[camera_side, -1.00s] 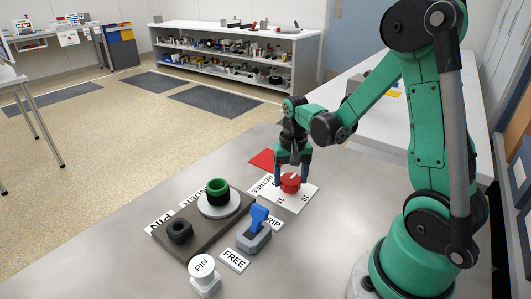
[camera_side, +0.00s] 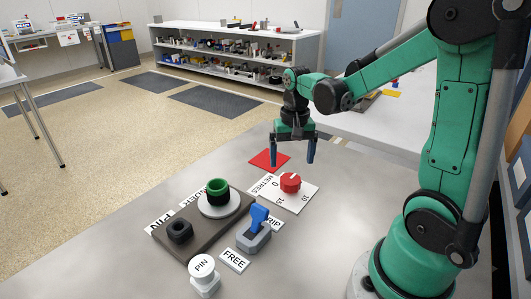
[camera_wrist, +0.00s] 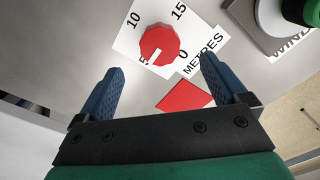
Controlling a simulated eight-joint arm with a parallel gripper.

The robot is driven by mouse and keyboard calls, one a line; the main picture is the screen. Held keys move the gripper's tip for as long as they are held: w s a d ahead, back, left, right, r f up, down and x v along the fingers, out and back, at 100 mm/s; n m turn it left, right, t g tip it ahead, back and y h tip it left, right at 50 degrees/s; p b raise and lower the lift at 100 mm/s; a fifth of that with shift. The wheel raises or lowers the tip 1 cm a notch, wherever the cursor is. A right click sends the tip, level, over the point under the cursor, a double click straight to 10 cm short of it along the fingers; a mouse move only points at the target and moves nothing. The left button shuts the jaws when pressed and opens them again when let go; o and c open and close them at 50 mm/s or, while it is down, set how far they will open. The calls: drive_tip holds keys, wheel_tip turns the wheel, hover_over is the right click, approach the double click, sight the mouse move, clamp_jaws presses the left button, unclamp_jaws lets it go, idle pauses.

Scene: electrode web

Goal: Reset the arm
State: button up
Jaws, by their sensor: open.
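My gripper (camera_side: 292,152) is open and empty, its two blue fingers pointing down above the table. It hangs above and behind the red dial (camera_side: 290,182), apart from it. The dial sits on a white card marked METRES with numbers (camera_side: 297,197). In the wrist view the red dial (camera_wrist: 157,44) lies beyond the spread fingers (camera_wrist: 155,85), its white pointer line towards the lower left, near a partly hidden number.
A red square (camera_side: 268,160) lies behind the dial card. A dark board (camera_side: 187,243) holds a green-and-black cylinder (camera_side: 217,190) and a black nut-like ring (camera_side: 180,231).

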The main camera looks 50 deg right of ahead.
drive_tip(key=shift+a+r, duration=0.1)
drive_tip(key=a+r+n+t, duration=0.2)
drive_tip(key=a+n, duration=0.1)
drive_tip(key=a, duration=0.1)
drive_tip(key=s+a+r+n+t, duration=0.1)
drive_tip(key=a+n+t, duration=0.1)
drive_tip(key=a+n, duration=0.1)
drive_tip(key=a+r+n+t, duration=0.2)
drive_tip(key=a+n+t, duration=0.1)
drive_tip(key=a, duration=0.2)
drive_tip(key=shift+s+a+r, duration=0.15)
drive_tip(key=shift+r, duration=0.15)
